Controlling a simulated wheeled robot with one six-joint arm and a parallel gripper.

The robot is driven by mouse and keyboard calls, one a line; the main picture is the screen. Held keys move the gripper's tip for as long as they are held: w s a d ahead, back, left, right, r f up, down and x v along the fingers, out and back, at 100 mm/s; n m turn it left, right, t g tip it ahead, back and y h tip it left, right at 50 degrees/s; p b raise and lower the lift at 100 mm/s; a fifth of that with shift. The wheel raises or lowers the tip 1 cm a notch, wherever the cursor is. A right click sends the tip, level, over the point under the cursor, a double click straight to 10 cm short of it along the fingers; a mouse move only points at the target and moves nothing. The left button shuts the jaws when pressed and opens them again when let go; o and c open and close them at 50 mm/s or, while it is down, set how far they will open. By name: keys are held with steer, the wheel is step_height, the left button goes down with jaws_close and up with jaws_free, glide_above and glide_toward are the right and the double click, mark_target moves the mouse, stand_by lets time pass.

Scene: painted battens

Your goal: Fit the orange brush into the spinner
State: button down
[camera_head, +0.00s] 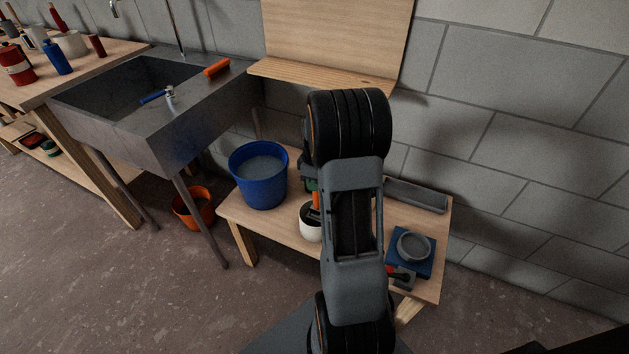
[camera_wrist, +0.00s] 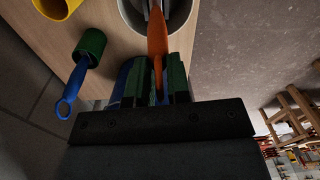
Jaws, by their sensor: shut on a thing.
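My gripper (camera_wrist: 158,85) is shut on the orange brush (camera_wrist: 157,42) in the wrist view. In the head view the brush (camera_head: 316,200) shows as a small orange strip beside my arm, which hides most of my gripper. The brush points at a white pot (camera_head: 309,229) on the low table. The pot also shows in the wrist view (camera_wrist: 129,14), with the brush's far end across its opening. I cannot tell how deep that end sits. A blue block with a grey ring (camera_head: 424,268) lies at the table's right; I cannot tell which thing is the spinner.
A blue bucket (camera_head: 259,190) stands left of the pot. A grey trough (camera_head: 420,197) lies at the table's back right. A green-headed tool with a blue handle (camera_wrist: 78,80) and a yellow cup (camera_wrist: 57,8) lie close by. The sink (camera_head: 185,125) stands left of the table.

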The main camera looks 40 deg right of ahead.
steer(key=shift+f+b, duration=0.7)
steer(key=shift+f, duration=0.4)
steer(key=c, duration=1)
jaws_free()
steer(key=shift+r, duration=0.1)
steer(key=shift+r, duration=0.1)
step_height(320, 180, up, 14)
steer(key=p, duration=0.2)
steer(key=shift+w+d+f, duration=0.2)
steer(key=shift+d, duration=0.05)
